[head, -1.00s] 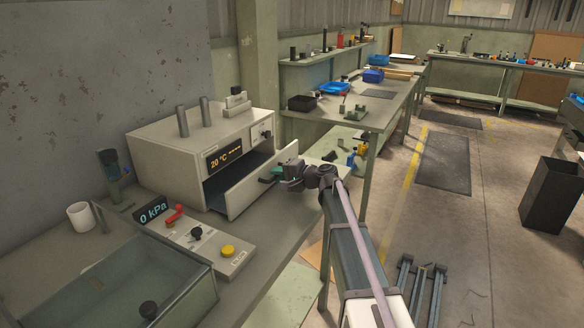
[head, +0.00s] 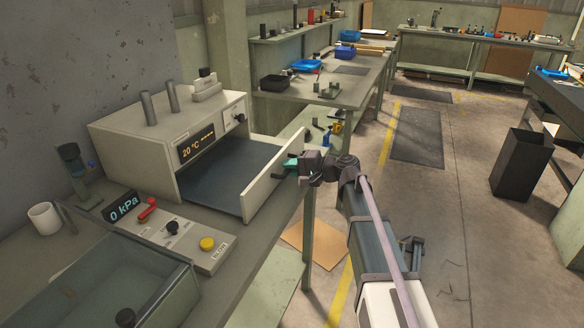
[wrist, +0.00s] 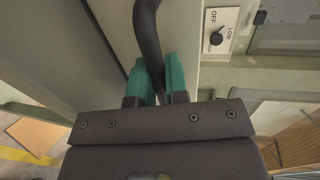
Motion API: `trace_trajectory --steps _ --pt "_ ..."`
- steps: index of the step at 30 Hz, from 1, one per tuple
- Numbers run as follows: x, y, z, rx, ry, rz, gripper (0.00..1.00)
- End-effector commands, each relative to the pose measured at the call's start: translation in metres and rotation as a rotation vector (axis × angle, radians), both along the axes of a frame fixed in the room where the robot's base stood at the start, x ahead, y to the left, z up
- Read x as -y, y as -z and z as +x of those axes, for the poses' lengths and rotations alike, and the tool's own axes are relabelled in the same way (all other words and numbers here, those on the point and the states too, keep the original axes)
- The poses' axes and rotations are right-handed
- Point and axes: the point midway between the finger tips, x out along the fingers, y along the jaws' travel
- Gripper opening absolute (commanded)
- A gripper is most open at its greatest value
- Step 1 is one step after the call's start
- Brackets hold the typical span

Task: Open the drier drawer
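The drier (head: 130,160) is a cream box on the bench at the left, with a display reading 20 °C. Its drawer (head: 276,180) is pulled well out of the front, and its dark flat inside shows between the body and the front panel. My gripper (head: 291,166) is at the outer side of the drawer front. In the wrist view, the green fingers of my gripper (wrist: 161,77) are closed around the black curved drawer handle (wrist: 147,25). The handle passes between them; in the head view it is mostly hidden by the gripper.
A control panel (head: 185,236) with a red lever and yellow button lies in front of the drier, beside a clear-walled tank (head: 75,290). A white cup (head: 44,218) stands at the left. A black bin (head: 522,170) stands on the floor at right. The floor beyond my arm is largely clear.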

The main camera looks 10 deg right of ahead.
Motion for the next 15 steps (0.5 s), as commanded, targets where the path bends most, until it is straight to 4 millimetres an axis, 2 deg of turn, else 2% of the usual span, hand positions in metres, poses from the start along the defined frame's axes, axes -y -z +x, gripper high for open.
trace_trajectory --steps 1,7,15 --pt "-0.0003 0.0001 -0.0003 0.000 -0.001 0.000 0.18" --pt "-0.0002 0.0000 -0.0001 0.000 -0.001 0.000 0.37" --pt "0.0019 -0.0009 -0.0012 0.000 0.000 0.000 0.39"
